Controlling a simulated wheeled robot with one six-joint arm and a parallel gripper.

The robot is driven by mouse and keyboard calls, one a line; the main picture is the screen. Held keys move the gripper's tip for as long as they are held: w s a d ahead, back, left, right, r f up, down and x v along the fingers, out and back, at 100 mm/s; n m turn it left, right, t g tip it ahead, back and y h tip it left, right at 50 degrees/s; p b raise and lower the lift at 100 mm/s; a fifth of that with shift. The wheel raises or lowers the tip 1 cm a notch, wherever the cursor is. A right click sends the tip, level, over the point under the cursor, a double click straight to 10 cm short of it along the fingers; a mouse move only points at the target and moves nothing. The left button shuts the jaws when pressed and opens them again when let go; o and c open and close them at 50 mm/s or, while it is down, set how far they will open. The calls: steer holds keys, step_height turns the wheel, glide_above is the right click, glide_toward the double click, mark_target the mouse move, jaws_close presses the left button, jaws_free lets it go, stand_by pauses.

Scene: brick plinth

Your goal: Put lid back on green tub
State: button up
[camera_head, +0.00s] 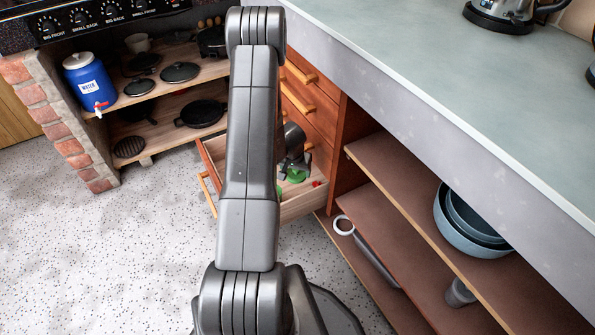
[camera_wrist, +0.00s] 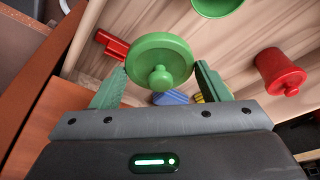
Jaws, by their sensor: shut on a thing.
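My gripper (camera_wrist: 160,72) is shut on a round green lid (camera_wrist: 158,52), one finger at each side of its rim. The lid's knob faces the wrist camera. The green tub (camera_wrist: 217,6) is at the top edge of the wrist view, only partly in frame, with its open mouth showing. It stands in an open wooden drawer, and the lid is apart from it. In the head view, my gripper (camera_head: 293,168) is over the drawer, partly hidden by my arm, with green showing beneath it.
The open drawer (camera_head: 305,205) also holds a red lidded tub (camera_wrist: 280,72) at right and a red piece (camera_wrist: 112,44) at left. Blue (camera_wrist: 170,98) and yellow bits show behind the lid. Drawer walls surround the space; open shelves stand to the right.

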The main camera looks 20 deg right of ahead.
step_height(320, 180, up, 2)
steer(key=shift+r+p, duration=0.2)
steer(key=shift+p, duration=0.3)
steer(key=a+b, duration=0.7)
steer(key=a, duration=0.2)
step_height(320, 180, down, 6)
steer(key=b, duration=0.6)
steer(key=shift+s, duration=0.3)
steer(key=shift+f+b, duration=0.2)
steer(key=shift+b, duration=0.45)
stand_by(1.5)
steer(key=o, duration=1.1)
steer(key=shift+o, duration=0.2)
steer(key=shift+r, duration=0.1)
